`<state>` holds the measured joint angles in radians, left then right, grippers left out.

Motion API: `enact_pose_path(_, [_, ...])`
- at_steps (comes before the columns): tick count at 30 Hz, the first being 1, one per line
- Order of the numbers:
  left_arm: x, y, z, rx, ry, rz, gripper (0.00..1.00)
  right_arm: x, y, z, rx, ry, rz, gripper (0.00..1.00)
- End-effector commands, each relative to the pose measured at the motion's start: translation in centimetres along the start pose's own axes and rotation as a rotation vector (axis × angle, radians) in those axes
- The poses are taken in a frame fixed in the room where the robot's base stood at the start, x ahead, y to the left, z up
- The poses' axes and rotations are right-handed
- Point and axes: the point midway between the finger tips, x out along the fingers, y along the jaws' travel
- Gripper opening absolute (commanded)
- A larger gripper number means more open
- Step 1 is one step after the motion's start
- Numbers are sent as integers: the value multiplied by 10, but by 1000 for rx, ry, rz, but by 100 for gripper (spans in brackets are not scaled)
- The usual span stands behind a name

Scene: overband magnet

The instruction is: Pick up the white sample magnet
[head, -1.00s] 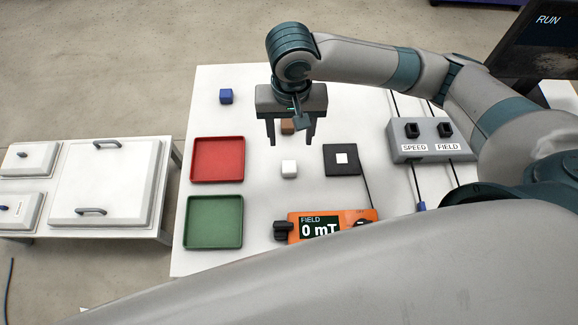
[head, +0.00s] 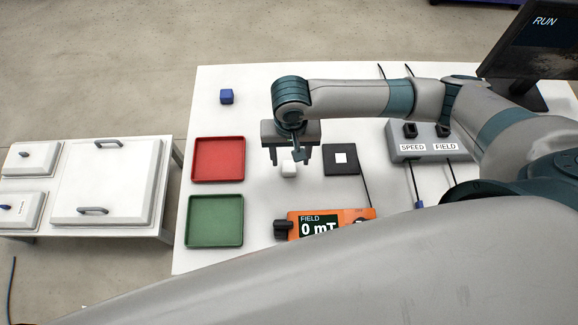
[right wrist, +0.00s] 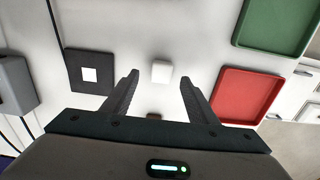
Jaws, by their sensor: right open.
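The white sample magnet (head: 289,169) is a small white cube on the white table, right of the red tray. My right gripper (head: 289,162) is open and empty, with its fingers pointing down over the magnet. In the right wrist view the magnet (right wrist: 161,72) lies just beyond the tips of the open fingers (right wrist: 158,80), roughly centred between them and apart from both. My left gripper is not in view.
A red tray (head: 194,178) and a green tray (head: 190,240) lie left of the magnet. A black pad (head: 330,168) with a white square lies right. An orange field meter (head: 345,216) stands in front, a SPEED/FIELD control box (head: 398,157) farther right.

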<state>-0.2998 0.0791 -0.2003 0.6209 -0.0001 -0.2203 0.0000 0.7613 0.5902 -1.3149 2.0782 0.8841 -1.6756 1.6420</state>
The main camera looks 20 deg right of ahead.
Motion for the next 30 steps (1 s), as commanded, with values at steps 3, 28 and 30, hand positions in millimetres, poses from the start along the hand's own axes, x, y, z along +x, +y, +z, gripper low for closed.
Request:
enact_pose_path(3, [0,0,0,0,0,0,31,0,0,0,0,0,0,53])
enact_pose_path(28, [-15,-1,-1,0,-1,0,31,52,-3,-4,-1,0,0,53])
enact_pose_path(30, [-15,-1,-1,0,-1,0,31,52,-3,-4,-1,0,0,53])
